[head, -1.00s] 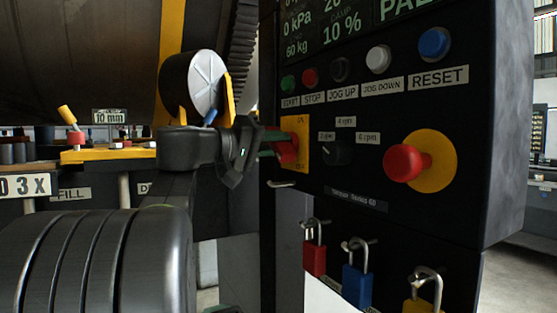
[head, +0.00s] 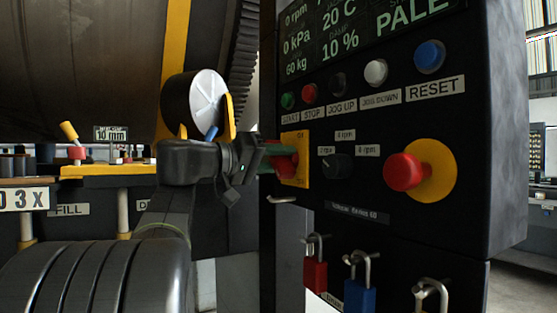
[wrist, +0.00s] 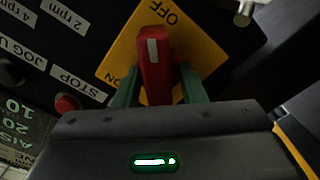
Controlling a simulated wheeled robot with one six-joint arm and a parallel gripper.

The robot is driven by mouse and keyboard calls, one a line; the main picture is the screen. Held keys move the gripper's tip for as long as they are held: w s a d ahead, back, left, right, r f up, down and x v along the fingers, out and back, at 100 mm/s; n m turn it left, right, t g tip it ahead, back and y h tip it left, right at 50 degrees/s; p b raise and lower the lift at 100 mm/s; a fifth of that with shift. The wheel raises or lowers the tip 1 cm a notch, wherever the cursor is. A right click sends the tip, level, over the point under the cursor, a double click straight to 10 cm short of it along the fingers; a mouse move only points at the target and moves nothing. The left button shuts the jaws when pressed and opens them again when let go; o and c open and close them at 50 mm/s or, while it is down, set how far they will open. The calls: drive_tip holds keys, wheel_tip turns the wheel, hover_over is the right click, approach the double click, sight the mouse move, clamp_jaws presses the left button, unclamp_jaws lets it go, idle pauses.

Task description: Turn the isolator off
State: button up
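The isolator is a red handle (wrist: 154,70) on a yellow plate (wrist: 117,52) marked ON and OFF. In the head view the plate (head: 303,158) is at the left edge of the black control panel, ON at the top. My gripper (wrist: 158,88) has a green finger on each side of the handle and appears shut on it. In the wrist view the handle, with its white mark, stands upright in the picture while the plate is tilted. The handle's exact setting is hard to read. In the head view my gripper (head: 280,160) partly hides the handle (head: 287,168).
A red mushroom button (head: 404,172) on a yellow disc and a dark rpm knob (head: 337,167) are right of the isolator. A button row with STOP (head: 309,93) is above. Red (head: 315,275) and blue (head: 359,295) padlocks hang below. A small hook (head: 283,200) juts out just beneath.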

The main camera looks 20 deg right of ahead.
drive_tip(key=shift+o, duration=0.2)
drive_tip(key=s+a+p, duration=0.1)
drive_tip(key=a, duration=1.2)
drive_tip(key=shift+a+p, duration=0.35)
drive_tip(key=shift+a, duration=0.05)
drive_tip(key=shift+d, duration=0.15)
drive_tip(key=d, duration=0.4)
drive_tip(key=d+b, duration=0.1)
drive_tip(key=d, duration=0.4)
drive_tip(key=w+d, duration=0.1)
drive_tip(key=d, duration=0.3)
drive_tip(key=shift+d+b, duration=0.3)
drive_tip(key=shift+b, duration=0.05)
